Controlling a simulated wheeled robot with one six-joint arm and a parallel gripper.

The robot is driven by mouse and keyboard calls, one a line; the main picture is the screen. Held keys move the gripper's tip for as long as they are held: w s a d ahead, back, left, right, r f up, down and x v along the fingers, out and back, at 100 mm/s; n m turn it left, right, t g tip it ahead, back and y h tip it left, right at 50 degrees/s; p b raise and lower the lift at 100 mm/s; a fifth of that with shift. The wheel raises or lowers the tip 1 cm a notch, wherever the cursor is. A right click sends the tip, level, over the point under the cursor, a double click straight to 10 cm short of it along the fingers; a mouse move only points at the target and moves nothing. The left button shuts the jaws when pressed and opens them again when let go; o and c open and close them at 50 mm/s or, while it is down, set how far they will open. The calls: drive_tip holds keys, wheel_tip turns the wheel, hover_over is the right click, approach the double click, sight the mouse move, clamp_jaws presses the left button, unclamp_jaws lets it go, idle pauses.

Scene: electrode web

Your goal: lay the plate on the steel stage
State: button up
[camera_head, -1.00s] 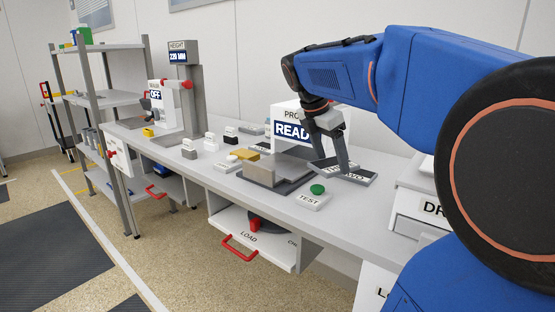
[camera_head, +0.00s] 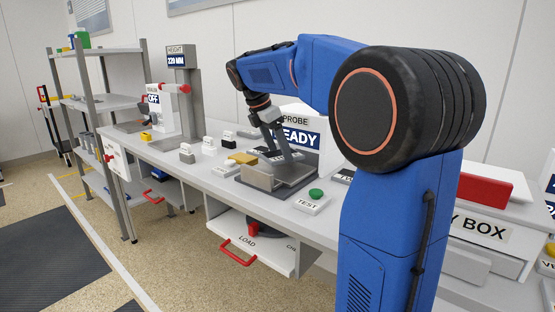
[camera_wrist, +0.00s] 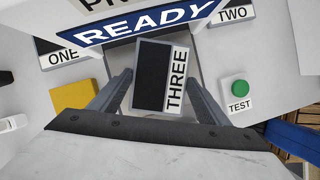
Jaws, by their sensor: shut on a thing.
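My gripper (camera_head: 282,154) points down over the steel stage (camera_head: 293,174), which sits on the bench in front of the probe box. In the wrist view my gripper (camera_wrist: 162,76) is shut on the dark plate labelled THREE (camera_wrist: 151,75), with one finger at each side. The plate lies across the view above the grey stage, its white label to the right. In the head view the fingers partly hide the plate, and any gap between plate and stage is hard to judge.
The probe box (camera_head: 304,135) reading READY stands right behind. Plate ONE (camera_wrist: 62,54) lies to the left and plate TWO (camera_wrist: 234,13) to the right. A green TEST button (camera_head: 316,194) and a yellow block (camera_head: 243,158) are close by.

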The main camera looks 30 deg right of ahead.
sight(276, 155)
drive_tip(key=shift+w+f, duration=0.1)
drive_tip(key=shift+f, duration=1.65)
drive_tip(key=shift+f, duration=0.1)
drive_tip(key=o, duration=1.1)
drive_tip(key=v, duration=1.2)
